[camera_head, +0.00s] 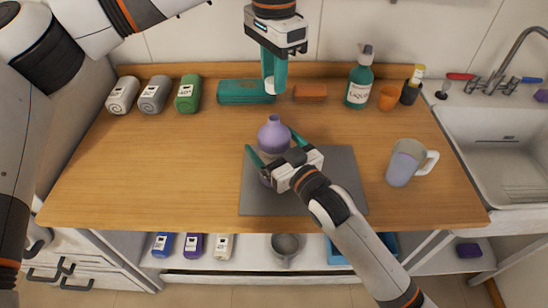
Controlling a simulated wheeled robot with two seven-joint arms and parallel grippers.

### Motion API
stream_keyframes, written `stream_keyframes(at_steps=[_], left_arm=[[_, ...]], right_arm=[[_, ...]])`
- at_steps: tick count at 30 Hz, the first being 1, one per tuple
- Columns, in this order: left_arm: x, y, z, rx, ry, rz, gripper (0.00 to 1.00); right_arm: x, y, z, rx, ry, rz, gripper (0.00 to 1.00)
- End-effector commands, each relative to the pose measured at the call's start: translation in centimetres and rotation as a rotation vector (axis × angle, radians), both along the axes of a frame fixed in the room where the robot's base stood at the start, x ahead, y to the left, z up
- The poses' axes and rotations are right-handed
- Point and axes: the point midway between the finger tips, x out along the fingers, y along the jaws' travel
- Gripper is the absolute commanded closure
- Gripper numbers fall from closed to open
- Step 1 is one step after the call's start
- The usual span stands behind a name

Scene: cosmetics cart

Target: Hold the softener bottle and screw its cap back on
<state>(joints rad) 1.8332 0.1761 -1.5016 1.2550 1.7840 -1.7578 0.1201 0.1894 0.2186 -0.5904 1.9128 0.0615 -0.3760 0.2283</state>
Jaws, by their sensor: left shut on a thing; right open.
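The lavender softener bottle (272,137) stands upright on the grey mat (336,190), its narrow neck bare at the top. My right gripper (275,152) is open, with one finger on each side of the bottle; whether the fingers touch it I cannot tell. The bottle's lower part is partly hidden by that gripper. My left gripper (271,84) points down above the bottle, shut on a small whitish cap (270,88). The cap is apart from the neck, higher in the picture.
Along the back stand rolled towels (154,95), a teal case (232,92), an orange block (310,92), a green liquid bottle (359,80) and an orange cup (388,97). A jug (404,163) stands right of the mat, near the sink (500,145). The left wooden top is clear.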

Motion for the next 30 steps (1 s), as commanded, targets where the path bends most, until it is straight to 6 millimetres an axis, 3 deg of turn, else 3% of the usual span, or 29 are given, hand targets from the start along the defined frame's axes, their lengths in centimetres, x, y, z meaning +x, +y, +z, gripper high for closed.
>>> stream_keyframes(at_steps=[6, 15, 27, 30], left_arm=[[0.0, 0.0, 0.0, 0.0, 0.0, 0.0, 0.94], [0.0, 0.0, 0.0, 0.0, 0.0, 0.0, 0.94], [0.0, 0.0, 0.0, 0.0, 0.0, 0.0, 0.94], [-0.01, 0.0, -0.4, 0.0, 0.001, 0.0, 0.94]], right_arm=[[1.16, 0.8, 0.09, 0.001, -0.002, 0.0, 0.1], [1.22, 0.82, 0.05, 0.001, -0.001, 0.0, 0.12], [1.2, 0.81, 0.03, 0.0, 0.0, 0.0, 0.77], [1.19, 0.81, 0.02, 0.0, 0.0, 0.0, 0.77]])
